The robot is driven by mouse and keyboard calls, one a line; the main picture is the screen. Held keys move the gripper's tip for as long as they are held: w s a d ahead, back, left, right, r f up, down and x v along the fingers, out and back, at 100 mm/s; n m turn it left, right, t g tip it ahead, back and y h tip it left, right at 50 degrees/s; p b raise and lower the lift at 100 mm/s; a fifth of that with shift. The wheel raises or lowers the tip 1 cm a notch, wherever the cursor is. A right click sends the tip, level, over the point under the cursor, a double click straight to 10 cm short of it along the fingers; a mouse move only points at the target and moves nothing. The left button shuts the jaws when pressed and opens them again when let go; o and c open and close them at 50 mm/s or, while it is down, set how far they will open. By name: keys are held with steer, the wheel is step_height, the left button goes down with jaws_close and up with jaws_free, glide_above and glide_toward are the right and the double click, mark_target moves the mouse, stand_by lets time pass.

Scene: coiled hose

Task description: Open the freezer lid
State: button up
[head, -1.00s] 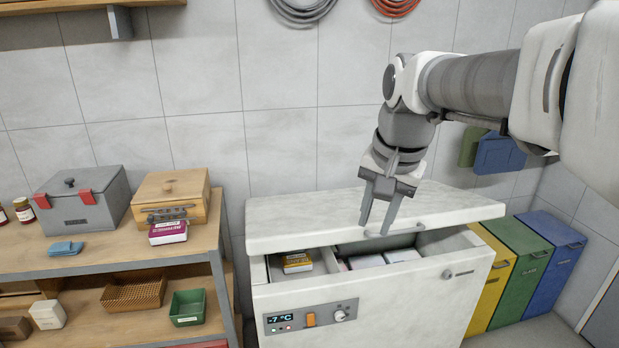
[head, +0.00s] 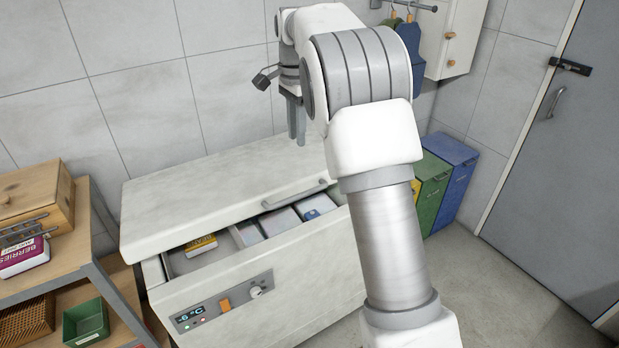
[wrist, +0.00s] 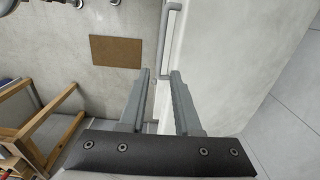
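The freezer's white lid (head: 220,180) is ajar in the head view. Its front edge stands above the body (head: 270,290), and packages show in the gap. The lid's grey bar handle (head: 295,196) runs along its front edge. My gripper (head: 297,140) points down above the lid, behind the handle in the picture. In the wrist view my gripper (wrist: 160,74) is open, with a clear gap between its fingers. A grey bar (wrist: 163,40), apparently the handle, lies beyond the fingertips beside the white lid surface (wrist: 230,60). I see no contact with it.
A wooden shelf (head: 85,270) with boxes stands close on the left of the freezer. Green (head: 430,190) and blue (head: 455,185) bins stand at its right. The tiled wall (head: 130,80) is behind. A grey door (head: 565,170) is at the right, with open floor before it.

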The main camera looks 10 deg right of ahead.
mark_target(299, 194)
steer(key=f, duration=1.2)
steer(key=f+b, duration=0.1)
steer(key=f, duration=0.5)
steer(key=shift+w+d, duration=0.15)
steer(key=shift+w, duration=0.25)
jaws_close()
steer(key=shift+r, duration=0.1)
stand_by(0.5)
